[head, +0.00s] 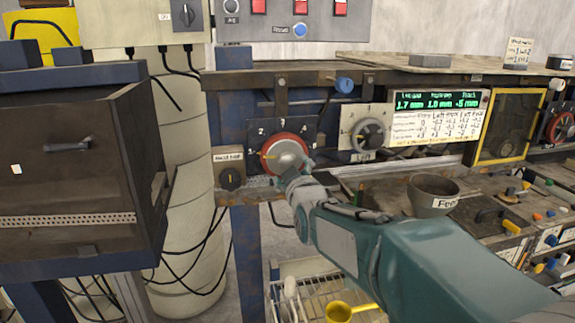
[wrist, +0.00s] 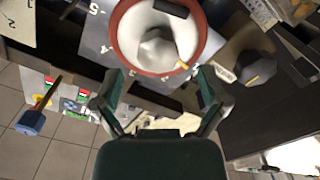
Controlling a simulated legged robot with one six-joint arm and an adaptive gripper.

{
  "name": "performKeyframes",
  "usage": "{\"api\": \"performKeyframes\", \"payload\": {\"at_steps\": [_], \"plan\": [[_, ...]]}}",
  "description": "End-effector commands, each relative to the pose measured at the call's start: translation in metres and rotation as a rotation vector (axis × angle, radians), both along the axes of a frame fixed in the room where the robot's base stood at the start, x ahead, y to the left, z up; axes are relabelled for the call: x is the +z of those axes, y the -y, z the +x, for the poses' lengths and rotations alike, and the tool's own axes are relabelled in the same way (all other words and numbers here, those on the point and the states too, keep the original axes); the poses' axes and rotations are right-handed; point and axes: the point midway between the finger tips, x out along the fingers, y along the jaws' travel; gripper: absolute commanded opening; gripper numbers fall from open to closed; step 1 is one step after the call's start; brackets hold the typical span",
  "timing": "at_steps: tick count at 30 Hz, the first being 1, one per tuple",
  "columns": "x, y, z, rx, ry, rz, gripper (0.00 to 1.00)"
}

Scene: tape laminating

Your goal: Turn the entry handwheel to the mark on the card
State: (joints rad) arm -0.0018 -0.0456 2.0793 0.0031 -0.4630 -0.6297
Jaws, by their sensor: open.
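A red-rimmed handwheel (head: 285,153) with a pale hub sits on a dark numbered plate on the machine front. A small yellow mark shows at its left in the head view. In the wrist view the handwheel (wrist: 122,38) fills the top, its yellow mark at lower right. My gripper (wrist: 158,92) is open and empty, its fingers spread just below the wheel's rim. In the head view my gripper (head: 292,182) is at the wheel's lower right and hides part of it. A handwritten card (head: 425,128) is under a green display (head: 436,102); its small figures are hard to read.
A grey knob (head: 369,135) on a pale dial plate is right of the handwheel. A smaller dark knob (head: 232,178) is at lower left. A grey funnel cup (head: 433,193) and loose parts crowd the bench at right. A dark cabinet (head: 70,170) stands at left.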

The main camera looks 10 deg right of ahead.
Motion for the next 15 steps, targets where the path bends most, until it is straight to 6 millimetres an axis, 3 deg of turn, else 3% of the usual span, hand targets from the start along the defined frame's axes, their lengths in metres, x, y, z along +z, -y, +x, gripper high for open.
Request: {"api": "performKeyframes", "payload": {"at_steps": [9, 15], "plan": [[0.000, -0.001, -0.058, 0.001, 0.003, -0.001, 0.93], [-0.001, -0.002, -0.077, 0.001, 0.001, -0.001, 0.93]]}}
